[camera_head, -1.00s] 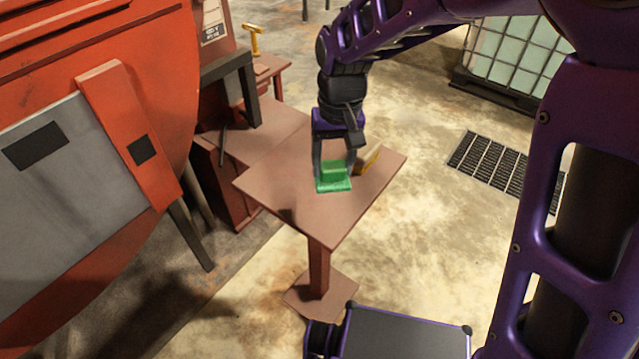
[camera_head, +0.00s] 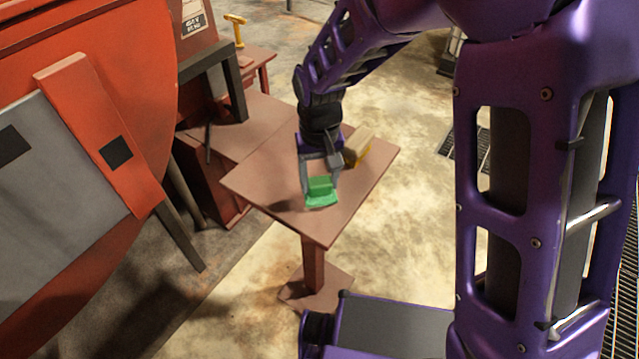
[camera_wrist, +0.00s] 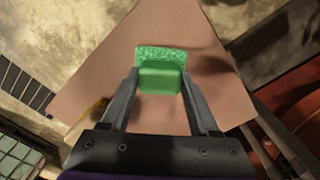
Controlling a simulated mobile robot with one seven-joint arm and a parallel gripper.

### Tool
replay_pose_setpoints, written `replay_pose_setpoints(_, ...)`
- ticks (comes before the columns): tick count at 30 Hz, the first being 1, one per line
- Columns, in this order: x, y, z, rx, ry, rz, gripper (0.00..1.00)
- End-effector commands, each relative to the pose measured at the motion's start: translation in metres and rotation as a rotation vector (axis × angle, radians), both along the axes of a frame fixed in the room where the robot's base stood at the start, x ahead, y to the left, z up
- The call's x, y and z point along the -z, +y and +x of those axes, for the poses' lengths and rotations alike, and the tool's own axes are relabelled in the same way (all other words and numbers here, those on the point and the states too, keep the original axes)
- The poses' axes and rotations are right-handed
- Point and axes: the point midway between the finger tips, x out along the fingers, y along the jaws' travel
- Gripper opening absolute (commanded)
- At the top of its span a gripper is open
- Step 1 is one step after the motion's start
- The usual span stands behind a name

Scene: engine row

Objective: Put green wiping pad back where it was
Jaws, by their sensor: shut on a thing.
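The green wiping pad (camera_head: 320,190) has a raised block on a flatter base. My gripper (camera_head: 320,184) is shut on its block, one finger at each side, over the small brown pedestal table (camera_head: 345,212). In the wrist view the pad (camera_wrist: 161,76) sits between the fingertips (camera_wrist: 160,78), with its speckled base showing beyond the block. I cannot tell whether the pad touches the table top or hangs just above it.
A yellow and tan object (camera_head: 357,147) lies on the table behind my gripper. A lower brown bench (camera_head: 245,130) adjoins at the left, with a yellow-handled tool (camera_head: 236,28) farther back. The large orange machine (camera_head: 120,60) fills the left. The table's front part is clear.

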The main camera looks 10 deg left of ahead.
Motion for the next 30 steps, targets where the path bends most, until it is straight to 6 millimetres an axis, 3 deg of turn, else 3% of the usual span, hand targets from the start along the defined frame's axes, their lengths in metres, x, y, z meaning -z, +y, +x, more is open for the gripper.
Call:
replay_pose_setpoints(2, 0.011, 0.0, 0.0, 0.0, 0.001, 0.0, 0.17)
replay_pose_setpoints(10, 0.012, 0.0, 0.0, 0.001, -0.001, 0.0, 0.17)
replay_pose_setpoints(11, 0.012, 0.0, 0.0, 0.0, -0.001, 0.0, 0.67)
replay_pose_setpoints(15, 0.011, 0.0, 0.0, 0.0, -0.001, 0.0, 0.92)
replay_pose_setpoints(25, 0.008, 0.0, 0.001, 0.001, -0.003, 0.001, 0.92)
replay_pose_setpoints(30, -0.015, 0.001, 0.001, 0.001, -0.005, 0.003, 0.92)
